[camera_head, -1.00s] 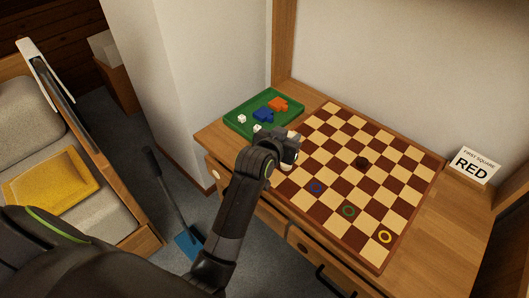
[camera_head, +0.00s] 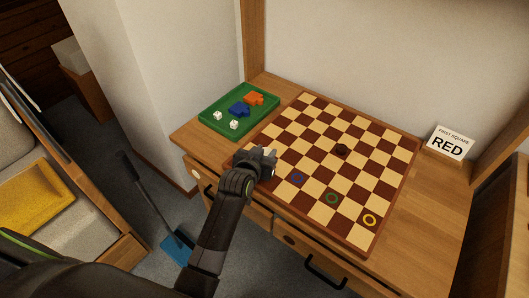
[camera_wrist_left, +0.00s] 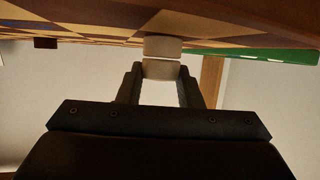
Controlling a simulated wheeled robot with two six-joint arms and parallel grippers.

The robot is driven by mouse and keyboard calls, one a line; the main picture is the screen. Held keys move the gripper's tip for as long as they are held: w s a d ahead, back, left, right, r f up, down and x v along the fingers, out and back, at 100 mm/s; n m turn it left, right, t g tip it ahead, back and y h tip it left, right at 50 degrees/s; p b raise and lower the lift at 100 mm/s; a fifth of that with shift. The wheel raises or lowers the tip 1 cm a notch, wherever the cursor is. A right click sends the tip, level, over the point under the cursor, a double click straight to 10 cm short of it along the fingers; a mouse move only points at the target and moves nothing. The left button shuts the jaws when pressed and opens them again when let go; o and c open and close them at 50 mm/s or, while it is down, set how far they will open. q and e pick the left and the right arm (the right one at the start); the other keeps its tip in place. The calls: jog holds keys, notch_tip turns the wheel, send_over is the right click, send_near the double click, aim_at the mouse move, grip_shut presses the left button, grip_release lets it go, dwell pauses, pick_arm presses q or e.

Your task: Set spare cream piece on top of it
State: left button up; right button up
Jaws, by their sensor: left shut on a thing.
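My left gripper (camera_head: 268,160) is low over the near left part of the checkered board (camera_head: 405,185). In the left wrist view, which shows the board upside down, the left gripper (camera_wrist_left: 160,75) is shut on a cream piece (camera_wrist_left: 160,69). Another cream piece (camera_wrist_left: 162,47) sits against the board, directly under the held one. In the head view the gripper mostly hides both. My right gripper is not in view.
A dark piece (camera_head: 342,150) stands on the board. Blue (camera_head: 298,178), green (camera_head: 332,198) and yellow (camera_head: 369,219) rings mark squares. A green tray (camera_head: 207,122) with dice and coloured pieces lies at left. A "RED" card (camera_head: 450,143) stands at right.

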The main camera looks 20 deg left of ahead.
pick_arm(q)
jog(key=shift+f, duration=0.1)
jog(key=o, duration=0.9)
jog(key=shift+o, duration=0.2)
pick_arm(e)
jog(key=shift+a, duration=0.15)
pick_arm(q)
jog(key=shift+r, duration=0.2)
jog(key=shift+s+r+p, duration=0.15)
jog(key=shift+s+p, duration=0.15)
jog(key=shift+p, duration=0.2)
jog(key=p+v, duration=0.8)
jog(key=v, duration=0.3)
jog(key=shift+s, duration=0.2)
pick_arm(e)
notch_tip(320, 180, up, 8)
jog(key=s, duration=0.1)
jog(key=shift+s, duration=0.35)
